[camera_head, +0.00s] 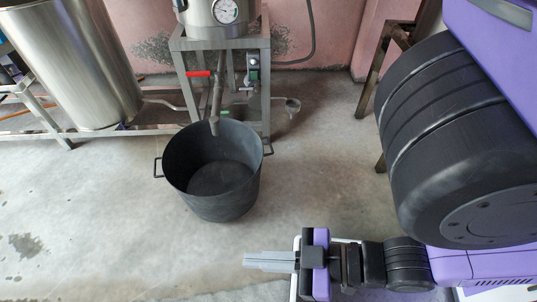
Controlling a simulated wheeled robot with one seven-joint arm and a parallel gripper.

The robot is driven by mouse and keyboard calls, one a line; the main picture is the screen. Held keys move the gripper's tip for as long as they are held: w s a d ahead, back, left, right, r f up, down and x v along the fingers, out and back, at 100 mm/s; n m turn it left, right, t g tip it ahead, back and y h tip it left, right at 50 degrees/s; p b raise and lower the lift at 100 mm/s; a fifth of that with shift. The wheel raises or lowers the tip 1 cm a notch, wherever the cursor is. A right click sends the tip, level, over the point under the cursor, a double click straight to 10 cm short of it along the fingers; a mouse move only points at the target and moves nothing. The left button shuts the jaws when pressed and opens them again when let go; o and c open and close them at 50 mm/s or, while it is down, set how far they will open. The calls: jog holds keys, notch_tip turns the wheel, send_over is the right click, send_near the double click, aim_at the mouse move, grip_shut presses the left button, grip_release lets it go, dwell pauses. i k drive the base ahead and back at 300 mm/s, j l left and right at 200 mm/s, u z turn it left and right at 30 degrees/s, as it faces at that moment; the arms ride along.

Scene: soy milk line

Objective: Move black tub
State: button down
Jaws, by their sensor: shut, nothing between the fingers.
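The black tub (212,205) stands upright on the concrete floor, left of the middle in the head view. It is open at the top and looks empty. It has a handle on its left side (158,168) and another on its right side (268,149). My gripper (246,260) is low in the picture, in front of the tub and a little to its right, pointing left. Its fingers are shut with nothing between them, and it is apart from the tub.
A metal stand (220,44) carries a steel vessel with a gauge (225,11); its outlet pipe (215,110) hangs over the tub's back rim. A large steel tank (75,65) stands at the left. The floor left and right of the tub (325,160) is clear.

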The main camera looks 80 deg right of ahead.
aim_at(218, 178)
jog(key=i+z, duration=0.15)
jog(key=z, duration=0.25)
jog(key=i+j+z, duration=0.1)
jog(key=z, duration=0.3)
jog(key=i+j+z, duration=0.1)
jog(key=z, duration=0.25)
jog(key=i+j+z, duration=0.1)
jog(key=z, duration=0.3)
jog(key=i+j+z, duration=0.1)
jog(key=j, duration=0.25)
jog(key=i+j+z, duration=0.1)
jog(key=j, duration=0.3)
jog(key=i+j+z, duration=0.15)
jog(key=j, duration=0.25)
jog(key=i+j+z, duration=0.1)
jog(key=j, duration=0.35)
jog(key=i+j+z, duration=0.1)
jog(key=j, duration=0.3)
jog(key=i, duration=0.1)
